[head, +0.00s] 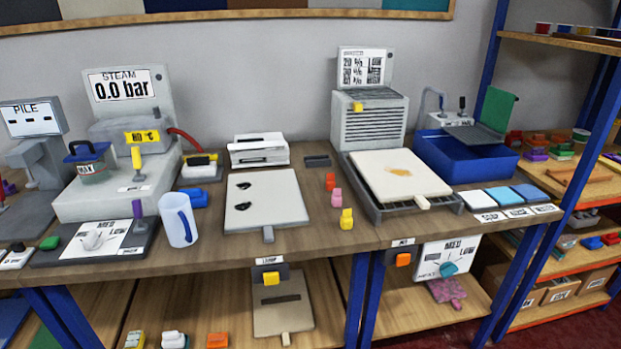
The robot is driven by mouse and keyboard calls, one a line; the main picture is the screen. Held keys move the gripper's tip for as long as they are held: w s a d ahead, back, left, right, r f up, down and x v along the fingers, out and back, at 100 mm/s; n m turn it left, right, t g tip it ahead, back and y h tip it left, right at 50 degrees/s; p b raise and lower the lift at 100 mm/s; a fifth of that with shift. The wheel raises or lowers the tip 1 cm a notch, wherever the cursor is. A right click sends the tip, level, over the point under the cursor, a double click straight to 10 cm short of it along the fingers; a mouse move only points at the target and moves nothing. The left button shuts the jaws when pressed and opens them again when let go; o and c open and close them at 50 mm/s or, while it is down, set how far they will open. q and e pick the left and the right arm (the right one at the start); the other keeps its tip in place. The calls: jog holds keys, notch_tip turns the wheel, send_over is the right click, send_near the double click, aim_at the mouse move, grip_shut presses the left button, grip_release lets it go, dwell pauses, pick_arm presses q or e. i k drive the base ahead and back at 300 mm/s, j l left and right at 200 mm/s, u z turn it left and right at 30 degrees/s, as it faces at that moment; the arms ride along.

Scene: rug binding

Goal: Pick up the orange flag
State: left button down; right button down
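No thing in the head view is clearly flag-shaped. A small orange piece (330,181) stands on the workbench, behind a pink piece (336,197) and a yellow piece (347,219). An orange block (403,259) sits on a dark plate at the bench's front edge. Another orange block (217,340) lies on the lower shelf. I cannot tell which of these is the orange flag. Neither of my grippers shows in this view.
The workbench (310,235) holds a steam unit (130,85) at left, a white board (265,190), a tray with a pale stained slab (400,178) and a blue basin (465,160). A mug (179,220) stands near the front. A shelf rack (570,180) stands at right.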

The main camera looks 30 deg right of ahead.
aim_at(330, 180)
jog(key=i+j, duration=0.2)
jog(key=i, duration=0.35)
jog(key=i+j+z, duration=0.1)
jog(key=i, duration=0.5)
